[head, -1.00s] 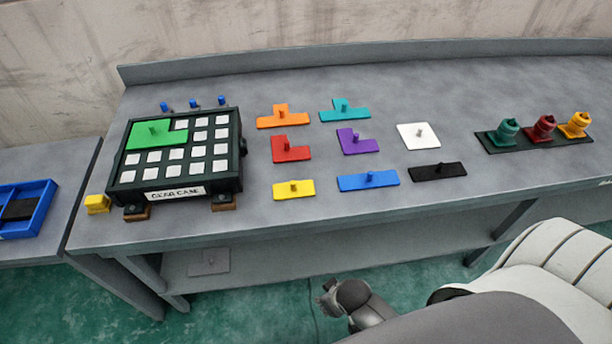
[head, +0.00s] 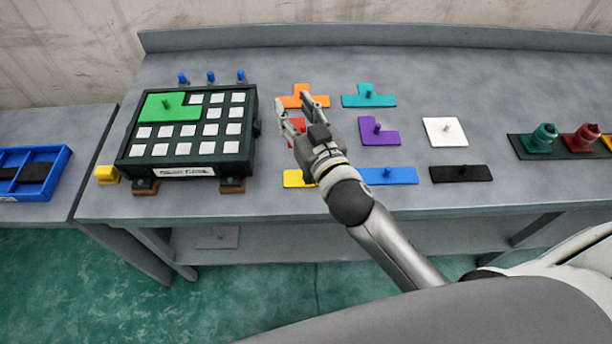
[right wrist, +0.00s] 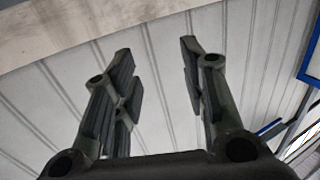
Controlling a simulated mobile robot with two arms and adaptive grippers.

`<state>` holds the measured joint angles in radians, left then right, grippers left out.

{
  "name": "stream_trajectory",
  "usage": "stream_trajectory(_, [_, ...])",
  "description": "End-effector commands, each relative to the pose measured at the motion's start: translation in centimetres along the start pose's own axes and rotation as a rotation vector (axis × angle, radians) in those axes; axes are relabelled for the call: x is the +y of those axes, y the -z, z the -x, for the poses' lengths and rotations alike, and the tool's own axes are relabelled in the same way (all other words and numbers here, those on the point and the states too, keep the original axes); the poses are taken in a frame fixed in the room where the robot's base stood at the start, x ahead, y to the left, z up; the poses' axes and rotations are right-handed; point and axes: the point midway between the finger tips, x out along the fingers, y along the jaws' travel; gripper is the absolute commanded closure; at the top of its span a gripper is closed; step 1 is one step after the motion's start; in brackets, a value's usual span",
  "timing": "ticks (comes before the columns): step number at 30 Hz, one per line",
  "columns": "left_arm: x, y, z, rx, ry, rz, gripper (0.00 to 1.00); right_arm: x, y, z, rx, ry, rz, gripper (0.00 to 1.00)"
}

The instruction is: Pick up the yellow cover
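The yellow cover (head: 296,179) lies flat on the grey bench, right of the gear case (head: 190,135). My right forearm and hand partly hide it, and its peg is not visible. My right gripper (head: 297,108) is raised above the bench, around the red and orange covers in the picture. It is open and empty; its two fingers stand apart in the right wrist view (right wrist: 155,75), with only wall and panels behind. My left gripper is not in view.
Orange (head: 290,101), red (head: 297,124), teal (head: 369,99), purple (head: 381,137), white (head: 455,131), blue (head: 398,176) and black (head: 470,173) covers lie nearby. A green cover (head: 160,108) sits on the gear case. A yellow block (head: 106,174) stands left.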

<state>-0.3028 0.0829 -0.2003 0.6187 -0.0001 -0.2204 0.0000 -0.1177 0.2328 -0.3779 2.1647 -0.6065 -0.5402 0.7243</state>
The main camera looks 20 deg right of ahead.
Motion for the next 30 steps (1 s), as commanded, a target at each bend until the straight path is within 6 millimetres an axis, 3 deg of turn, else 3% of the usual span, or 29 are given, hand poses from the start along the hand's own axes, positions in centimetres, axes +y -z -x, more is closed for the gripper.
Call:
stream_trajectory(1, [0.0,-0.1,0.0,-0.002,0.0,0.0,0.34,-1.6,2.5,-0.9,0.099,0.062,0.006,0.61])
stream_trajectory(3, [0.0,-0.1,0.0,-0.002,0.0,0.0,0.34,-4.3,5.7,-1.4,0.225,0.166,0.012,0.61])
stream_trajectory(6, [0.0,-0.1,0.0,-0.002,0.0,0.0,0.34,-8.6,9.2,-1.3,0.373,0.343,0.034,0.61])
stream_trajectory(9, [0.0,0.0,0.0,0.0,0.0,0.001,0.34,-13.0,11.4,-0.2,0.477,0.544,0.074,0.61])
stream_trajectory(13, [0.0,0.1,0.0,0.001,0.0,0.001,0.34,-18.3,11.7,1.9,0.531,0.829,0.157,0.61])
stream_trajectory(18, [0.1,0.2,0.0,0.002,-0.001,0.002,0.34,-23.1,8.4,4.8,0.448,1.188,0.322,0.61])
stream_trajectory(22, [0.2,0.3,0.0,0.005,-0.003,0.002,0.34,-24.0,3.7,6.1,0.263,1.411,0.483,0.61])
stream_trajectory(26, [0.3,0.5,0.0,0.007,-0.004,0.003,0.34,-22.1,-1.6,6.1,-0.018,1.549,0.664,0.61])
stream_trajectory(30, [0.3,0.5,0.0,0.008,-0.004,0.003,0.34,-16.9,-6.5,5.0,-0.401,1.567,0.857,0.61])
